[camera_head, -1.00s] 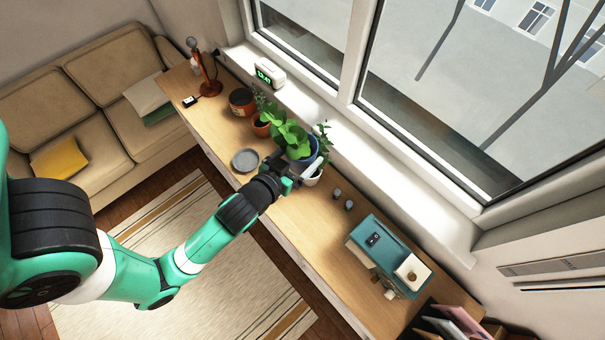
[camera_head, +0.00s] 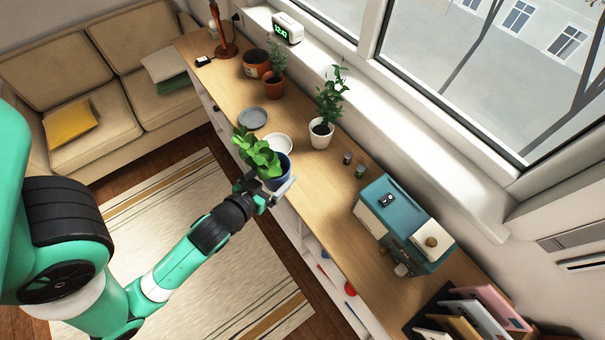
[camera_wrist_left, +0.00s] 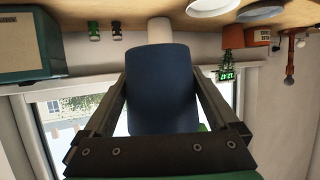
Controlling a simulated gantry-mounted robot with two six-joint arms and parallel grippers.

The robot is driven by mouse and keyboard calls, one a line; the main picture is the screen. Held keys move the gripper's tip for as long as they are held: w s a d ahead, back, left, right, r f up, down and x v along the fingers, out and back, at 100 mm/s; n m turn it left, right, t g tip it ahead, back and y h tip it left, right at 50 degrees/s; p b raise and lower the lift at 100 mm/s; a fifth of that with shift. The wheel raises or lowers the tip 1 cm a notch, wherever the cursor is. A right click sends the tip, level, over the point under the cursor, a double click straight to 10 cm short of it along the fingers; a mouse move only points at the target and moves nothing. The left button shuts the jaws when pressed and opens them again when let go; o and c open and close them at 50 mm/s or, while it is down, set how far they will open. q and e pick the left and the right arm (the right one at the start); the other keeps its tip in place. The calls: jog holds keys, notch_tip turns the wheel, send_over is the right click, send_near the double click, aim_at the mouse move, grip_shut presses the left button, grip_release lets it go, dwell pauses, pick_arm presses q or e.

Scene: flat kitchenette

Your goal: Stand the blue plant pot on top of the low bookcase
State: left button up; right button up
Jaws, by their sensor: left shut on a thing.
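My left gripper (camera_head: 272,197) is shut on the blue plant pot (camera_head: 284,178), which holds a broad-leaved green plant (camera_head: 258,153). The pot also shows between the fingers in the left wrist view (camera_wrist_left: 162,88), where the picture is upside down. The pot is at the front edge of a long, low wood-topped unit (camera_head: 315,195) with open shelves in its front; this looks like the low bookcase. A white saucer (camera_head: 279,143) lies on the top just behind the pot. My right gripper is not in view.
Upright books (camera_head: 480,315) are at the right end. Bare wood lies right of the saucer.

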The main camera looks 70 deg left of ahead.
pick_arm(q)
jog(key=w+a+f+b, duration=0.1)
jog(key=w+f, duration=0.1)
jog(key=w+a+f+b, duration=0.1)
jog(key=w+f, duration=0.1)
jog(key=w, duration=0.1)
jog(key=w+a+f+b, duration=0.1)
jog(key=w+f, duration=0.2)
jog(key=shift+w+a+f, duration=0.1)
jog(key=shift+w+a, duration=0.05)
jog(key=shift+a, duration=0.25)
jog(key=shift+w+a+f, duration=0.1)
jog(key=shift+w+f, duration=0.05)
jog(key=shift+w, duration=0.1)
jog(key=shift+w+a+f+b, duration=0.15)
jog(key=shift+f+b, duration=0.75)
jog(key=shift+f, duration=0.9)
jog(key=shift+f, duration=0.1)
